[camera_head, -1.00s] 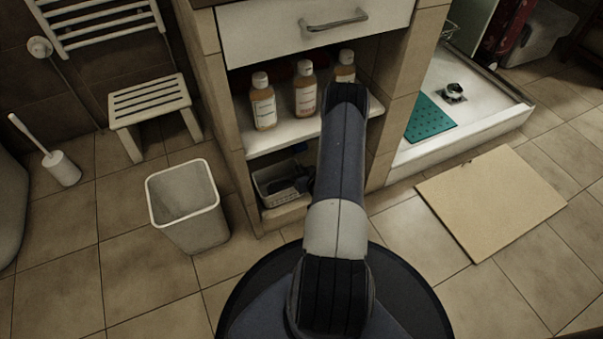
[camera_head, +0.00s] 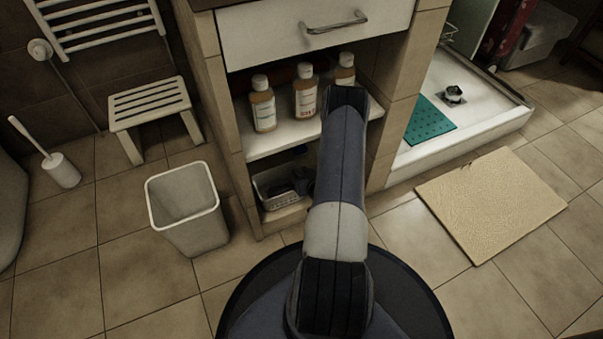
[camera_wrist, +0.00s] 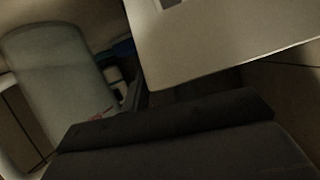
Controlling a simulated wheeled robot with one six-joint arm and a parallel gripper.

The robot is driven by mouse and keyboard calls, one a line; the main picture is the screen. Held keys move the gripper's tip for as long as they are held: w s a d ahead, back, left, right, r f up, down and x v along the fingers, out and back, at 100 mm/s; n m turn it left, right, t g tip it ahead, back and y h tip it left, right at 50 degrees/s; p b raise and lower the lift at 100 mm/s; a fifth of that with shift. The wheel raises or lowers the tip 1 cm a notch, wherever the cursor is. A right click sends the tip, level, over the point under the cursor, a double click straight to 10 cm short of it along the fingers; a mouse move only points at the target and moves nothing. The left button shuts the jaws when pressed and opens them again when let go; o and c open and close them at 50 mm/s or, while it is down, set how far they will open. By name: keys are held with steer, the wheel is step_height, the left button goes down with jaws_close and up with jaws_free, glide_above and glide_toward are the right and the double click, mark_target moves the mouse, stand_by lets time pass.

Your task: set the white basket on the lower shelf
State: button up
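The white basket (camera_head: 281,201) is in the lower compartment of the tiled vanity, at its left side, on or just above the lower shelf (camera_head: 290,214). Its front wall shows; its right part is hidden behind my arm. A dark shape at the basket's right side, inside the compartment, looks like part of my gripper (camera_head: 301,180). My arm hides most of it, and its fingertips cannot be made out. In the wrist view a dark band fills the bottom, with pale blurred surfaces above; I cannot tell whether the fingers are open or hold the basket.
Three bottles (camera_head: 305,92) stand on the upper shelf (camera_head: 285,137), under a drawer (camera_head: 320,30). A waste bin (camera_head: 186,207) and a slatted stool (camera_head: 150,103) stand to the left. A beige mat (camera_head: 490,203) lies right, before the shower tray (camera_head: 485,123).

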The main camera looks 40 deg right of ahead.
steer(key=p+v, duration=0.4)
steer(key=v, duration=0.8)
steer(key=shift+p, duration=0.3)
steer(key=b+x, duration=0.5)
steer(key=x, duration=0.7)
steer(key=shift+w+f, duration=0.1)
steer(key=shift+f, duration=0.15)
step_height(320, 180, up, 3)
steer(key=shift+f+p, duration=0.1)
steer(key=shift+p, duration=0.6)
steer(key=shift+r, duration=0.65)
